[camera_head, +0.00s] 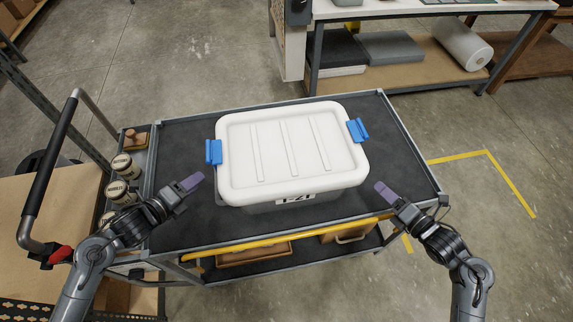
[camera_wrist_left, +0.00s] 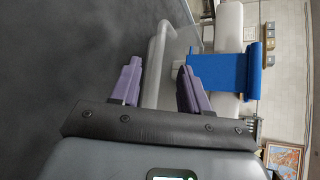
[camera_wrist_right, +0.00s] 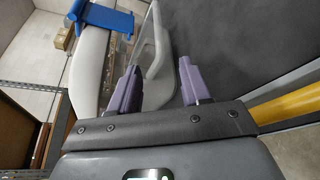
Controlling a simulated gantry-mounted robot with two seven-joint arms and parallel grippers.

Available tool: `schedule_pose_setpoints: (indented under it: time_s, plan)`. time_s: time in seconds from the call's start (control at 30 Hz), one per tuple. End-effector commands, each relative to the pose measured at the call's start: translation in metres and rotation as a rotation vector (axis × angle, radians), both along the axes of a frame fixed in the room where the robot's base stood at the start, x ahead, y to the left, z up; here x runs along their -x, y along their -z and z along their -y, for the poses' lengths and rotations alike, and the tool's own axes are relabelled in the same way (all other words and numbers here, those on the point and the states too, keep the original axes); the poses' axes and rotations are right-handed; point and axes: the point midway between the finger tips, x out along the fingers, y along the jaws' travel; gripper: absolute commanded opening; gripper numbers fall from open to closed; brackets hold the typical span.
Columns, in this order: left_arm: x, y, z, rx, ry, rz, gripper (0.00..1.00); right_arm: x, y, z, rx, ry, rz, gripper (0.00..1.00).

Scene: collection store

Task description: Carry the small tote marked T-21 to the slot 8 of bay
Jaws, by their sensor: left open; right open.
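The tote marked T-21 (camera_head: 296,198) has a white lid (camera_head: 290,150), a grey body and a blue latch at each end. It stands on the dark top of a cart (camera_head: 180,230). My left gripper (camera_head: 192,182) is open beside its left end, below the blue latch (camera_head: 213,152); the left wrist view shows the fingers (camera_wrist_left: 155,85) near the tote's grey side handle. My right gripper (camera_head: 382,190) is open beside its right end; in the right wrist view the fingers (camera_wrist_right: 158,85) are near the grey handle (camera_wrist_right: 155,45). I cannot tell whether either gripper touches the tote. No bay slot is identifiable.
The cart has a yellow front rail (camera_head: 290,238) and a lower shelf with boxes. Several jars (camera_head: 122,165) stand at its left end beside a black push handle (camera_head: 48,165). A workbench (camera_head: 420,10) stands behind. Yellow tape (camera_head: 487,152) marks the floor at right.

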Motion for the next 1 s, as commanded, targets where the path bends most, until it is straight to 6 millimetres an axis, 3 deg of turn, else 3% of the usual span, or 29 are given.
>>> schedule_pose_setpoints:
  time_s: [0.33, 1.0]
  plan:
    - [-0.011, 0.005, 0.005, 0.001, -0.002, 0.001, 0.45, -0.011, 0.002, -0.007, -0.003, 0.002, 0.0, 0.47]
    - [-0.082, 0.039, 0.042, 0.002, -0.002, 0.0, 0.45, -0.084, 0.021, -0.052, -0.002, 0.001, 0.0, 0.47]
